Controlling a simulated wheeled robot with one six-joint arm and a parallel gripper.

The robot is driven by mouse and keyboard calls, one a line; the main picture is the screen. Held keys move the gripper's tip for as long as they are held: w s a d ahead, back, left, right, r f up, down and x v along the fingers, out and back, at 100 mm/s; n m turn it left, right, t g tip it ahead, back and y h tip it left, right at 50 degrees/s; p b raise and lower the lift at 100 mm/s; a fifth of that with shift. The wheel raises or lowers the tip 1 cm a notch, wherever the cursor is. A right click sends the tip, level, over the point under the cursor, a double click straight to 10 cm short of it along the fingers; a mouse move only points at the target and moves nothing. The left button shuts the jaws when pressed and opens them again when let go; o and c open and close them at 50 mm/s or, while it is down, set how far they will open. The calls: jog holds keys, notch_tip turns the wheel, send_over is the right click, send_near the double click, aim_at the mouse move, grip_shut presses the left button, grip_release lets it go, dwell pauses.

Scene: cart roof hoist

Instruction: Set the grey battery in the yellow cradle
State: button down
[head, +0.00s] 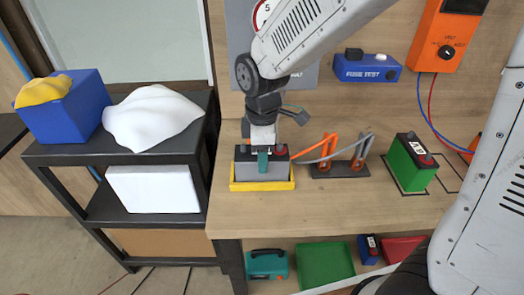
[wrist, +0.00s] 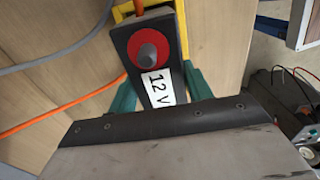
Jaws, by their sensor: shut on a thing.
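The grey battery (head: 262,170) has a dark top with a red terminal and sits at the yellow cradle (head: 263,186) on the workbench. In the head view its lower edge meets the cradle's front rim; I cannot tell if it rests fully on the cradle floor. My gripper (head: 263,160) is above it with teal fingers shut on the battery's sides. In the wrist view the battery top (wrist: 152,50) shows a red terminal and a 12V label between the teal fingers, with the yellow cradle (wrist: 183,30) at its edge. The battery's far side is hidden by my gripper.
A stand with orange and grey cable clamps (head: 340,168) is close on the right. A green battery (head: 410,162) stands farther right. A blue fuse tester (head: 367,68) and orange meter (head: 447,40) are on the back wall. A black shelf cart (head: 75,155) adjoins the bench's left.

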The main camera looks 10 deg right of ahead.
jog(key=c, duration=0.6)
grip_release()
jog(key=shift+o, duration=0.2)
jog(key=shift+f, duration=0.1)
notch_tip(320, 180, up, 8)
jog(key=shift+f, duration=0.1)
jog(key=shift+s+m, duration=0.15)
jog(key=shift+m, duration=0.45)
jog(key=s+d+r+m, duration=0.2)
jog(key=s+d+m, duration=0.5)
jog(key=s, duration=0.2)
jog(key=s+d+r+m+t, duration=0.1)
jog(key=s+d+r+m, duration=0.2)
jog(key=s+d+m, duration=0.4)
jog(key=s+d, duration=0.1)
jog(key=s, duration=0.2)
jog(key=shift+s+d+r+m, duration=0.2)
jog(key=shift+d+r+m, duration=0.05)
jog(key=shift+m, duration=0.05)
